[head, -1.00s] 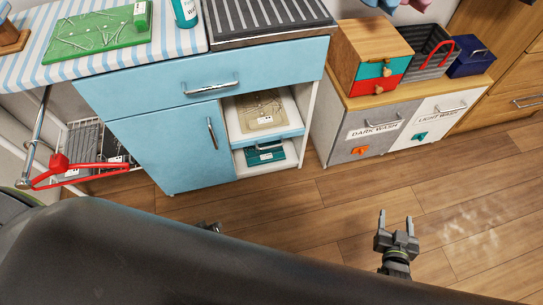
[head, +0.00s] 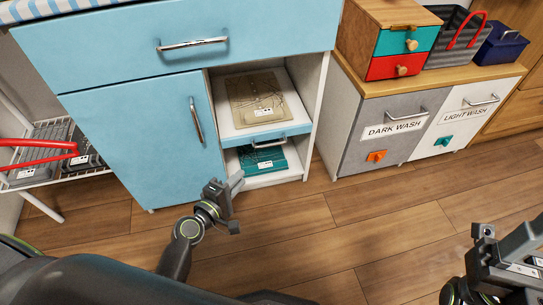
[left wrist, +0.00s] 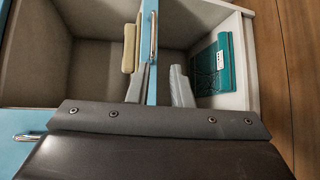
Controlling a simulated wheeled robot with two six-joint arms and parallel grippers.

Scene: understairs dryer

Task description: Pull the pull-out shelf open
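The pull-out shelf is a white board with a light-blue front (head: 240,139), in the open right bay of the blue cabinet. A silver bar handle (head: 268,142) is on its front, and a beige flat item (head: 255,98) lies on it. The shelf looks pushed in. My left gripper (head: 238,203) is open and empty in front of and below the shelf. In the left wrist view the shelf front (left wrist: 146,58) and handle (left wrist: 153,35) lie ahead, between the lines of the two fingers. My right gripper (head: 505,236) is open and empty at the far right, away from the cabinet.
A teal box (head: 262,160) sits below the shelf. A blue door (head: 150,135) is left of the bay, and a blue drawer (head: 120,45) is above. Laundry bins (head: 385,135) stand to the right. The wooden floor (head: 330,215) in front is clear.

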